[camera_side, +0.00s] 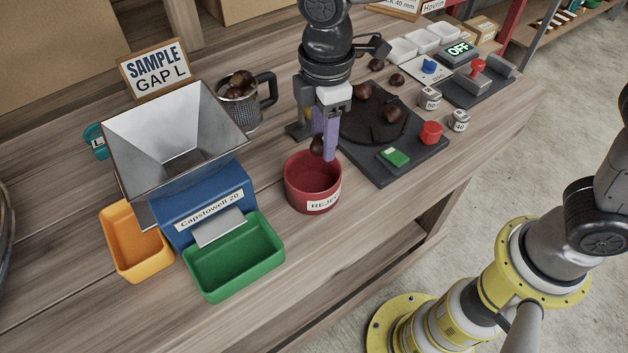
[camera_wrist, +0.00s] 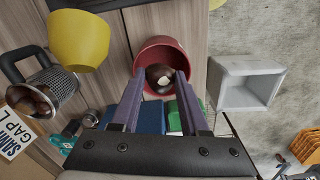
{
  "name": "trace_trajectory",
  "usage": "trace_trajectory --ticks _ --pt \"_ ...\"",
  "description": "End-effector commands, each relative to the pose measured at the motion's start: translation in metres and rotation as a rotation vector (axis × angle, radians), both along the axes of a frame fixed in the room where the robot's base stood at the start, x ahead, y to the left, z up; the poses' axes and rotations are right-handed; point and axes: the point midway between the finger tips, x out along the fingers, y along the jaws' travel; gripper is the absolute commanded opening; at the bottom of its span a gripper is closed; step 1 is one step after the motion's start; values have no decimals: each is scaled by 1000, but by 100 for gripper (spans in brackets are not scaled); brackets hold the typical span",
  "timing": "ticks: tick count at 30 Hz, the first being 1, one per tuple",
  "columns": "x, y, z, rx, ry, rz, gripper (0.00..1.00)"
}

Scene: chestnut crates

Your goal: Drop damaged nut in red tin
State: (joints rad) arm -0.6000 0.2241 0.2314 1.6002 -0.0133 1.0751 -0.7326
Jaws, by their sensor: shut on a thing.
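My gripper (camera_side: 326,155) is shut on a dark brown nut (camera_side: 317,145) and points down over the red tin. In the wrist view the nut (camera_wrist: 159,77) sits between the fingertips, with a pale spot on its face. The red tin (camera_side: 312,192), with a label beginning "REJE", stands on the bench and looks empty in the side view. The nut is above the tin's rim, toward its back. In the wrist view the tin's mouth (camera_wrist: 163,43) lies behind the nut, which hides part of its inside.
A metal hopper (camera_side: 170,140) on a blue base, with orange (camera_side: 130,245) and green (camera_side: 235,262) trays, stands left of the tin. A mug of nuts (camera_side: 240,105) is behind. A dark round plate (camera_side: 370,120) with nuts lies right. Bare bench lies in front of the tin.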

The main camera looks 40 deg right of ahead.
Motion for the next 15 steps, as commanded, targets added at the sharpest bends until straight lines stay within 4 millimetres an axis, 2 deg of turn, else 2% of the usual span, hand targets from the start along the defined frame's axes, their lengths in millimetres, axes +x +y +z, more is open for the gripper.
trace_trajectory --ticks 9,15 --pt "0 -1 -34 -2 1 -1 0" --pt "0 -1 -42 -1 1 -1 0"
